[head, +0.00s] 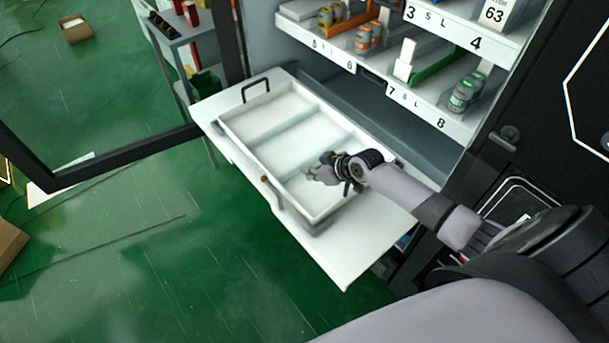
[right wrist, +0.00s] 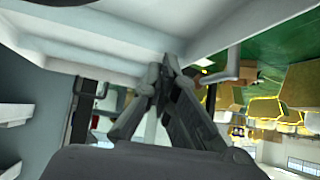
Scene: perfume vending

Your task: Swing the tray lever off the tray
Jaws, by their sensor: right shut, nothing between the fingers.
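The white tray (head: 237,137), with several shallow compartments, rests on a white pull-out board in front of the open vending machine. A dark slim lever with a reddish-brown knob (head: 265,179) stands at the tray's left long side; where its lower end attaches is unclear. My right gripper (head: 321,170) is shut and empty above the tray's near part, to the right of the lever and apart from it. The right wrist view shows its closed fingers (right wrist: 165,75) close to pale tray walls. My left gripper is not in view.
A black handle (head: 256,88) rises at the tray's far end. The white board (head: 352,262) extends past the tray toward me. Machine shelves (head: 425,118) with cans and boxes stand behind at right. A dark door frame (head: 125,158) crosses the left; green floor lies beyond.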

